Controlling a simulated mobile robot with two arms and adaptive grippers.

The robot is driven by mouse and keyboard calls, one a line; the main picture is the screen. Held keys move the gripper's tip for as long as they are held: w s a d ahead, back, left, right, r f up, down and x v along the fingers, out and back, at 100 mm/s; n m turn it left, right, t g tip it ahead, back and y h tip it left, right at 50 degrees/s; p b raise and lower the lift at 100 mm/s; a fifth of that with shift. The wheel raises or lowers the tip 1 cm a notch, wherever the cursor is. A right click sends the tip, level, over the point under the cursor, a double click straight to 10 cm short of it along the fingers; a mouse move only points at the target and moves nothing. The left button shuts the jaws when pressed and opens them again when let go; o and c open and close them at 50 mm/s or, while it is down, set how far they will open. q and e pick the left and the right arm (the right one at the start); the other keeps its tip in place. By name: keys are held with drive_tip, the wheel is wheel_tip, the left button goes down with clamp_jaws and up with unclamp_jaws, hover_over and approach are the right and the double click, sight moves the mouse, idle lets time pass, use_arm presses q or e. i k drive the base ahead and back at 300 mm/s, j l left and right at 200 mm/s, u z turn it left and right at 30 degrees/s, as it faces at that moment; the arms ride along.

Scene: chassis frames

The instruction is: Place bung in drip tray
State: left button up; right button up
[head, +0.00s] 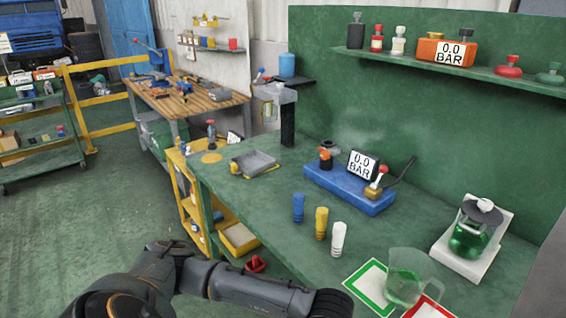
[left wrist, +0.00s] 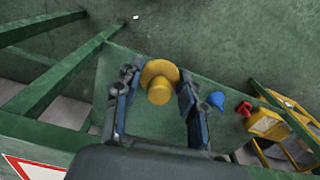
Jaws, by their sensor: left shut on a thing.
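In the left wrist view, a yellow bung (left wrist: 160,86) with a wide round flange sits between the fingers of my left gripper (left wrist: 157,92), which is shut on it. A green lower surface lies beyond it. In the head view, my left arm crosses the bottom, but its gripper is out of frame. A grey shallow tray (head: 277,168), likely the drip tray, sits on the green bench top toward its left end. My right gripper is not in view.
A blue bung (left wrist: 216,100) and a red bung (left wrist: 243,108) stand near a yellow bin (left wrist: 265,123) below. Green frame legs (left wrist: 58,72) are close to my gripper. On the bench are ribbed blue (head: 298,208), yellow (head: 321,223) and white (head: 338,240) pieces, and a jug (head: 408,280).

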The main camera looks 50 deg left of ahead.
sight(253, 165)
drive_tip(key=j+z, duration=0.1)
drive_tip(key=j, duration=0.35)
drive_tip(key=j+z, duration=0.15)
drive_tip(key=j, duration=0.3)
drive_tip(key=k+j+z, duration=0.1)
drive_tip(key=j, duration=0.35)
drive_tip(key=k+j+z, duration=0.15)
drive_tip(key=j, duration=0.35)
drive_tip(key=j+z, duration=0.1)
drive_tip(key=j, duration=0.3)
drive_tip(key=k, duration=0.05)
